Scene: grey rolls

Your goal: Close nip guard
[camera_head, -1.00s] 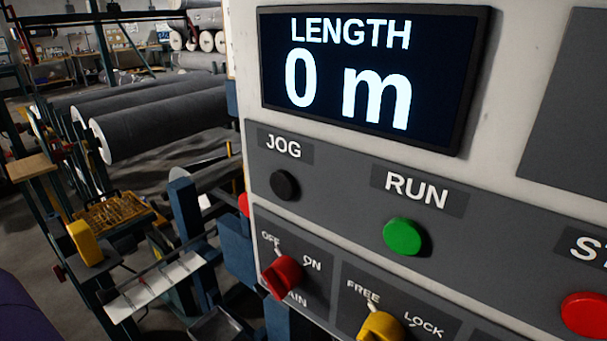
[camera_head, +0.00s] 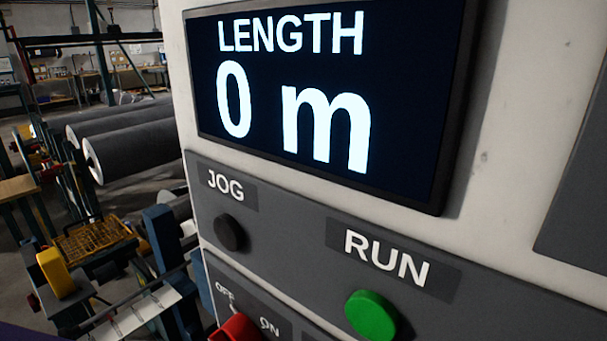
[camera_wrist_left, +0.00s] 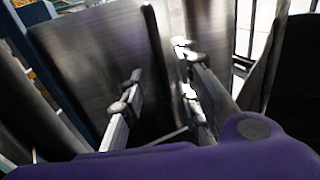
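I cannot make out the nip guard for certain in any view. In the left wrist view, my left gripper (camera_wrist_left: 160,62) has its two grey fingers apart, with nothing seen held between them. A smooth dark grey metallic surface (camera_wrist_left: 95,55) lies beyond the fingers; I cannot tell whether it is the guard or another machine part, or whether the fingers touch it. A sliver of purple shows at the lower left edge of the head view. My right gripper is not in view.
A control panel fills the right of the head view, with a display (camera_head: 325,90) reading LENGTH 0 m, a black JOG button (camera_head: 230,233), a green RUN button (camera_head: 371,315) and a red knob (camera_head: 236,328). Grey rolls (camera_head: 135,148) and a yellow block (camera_head: 56,272) stand at left.

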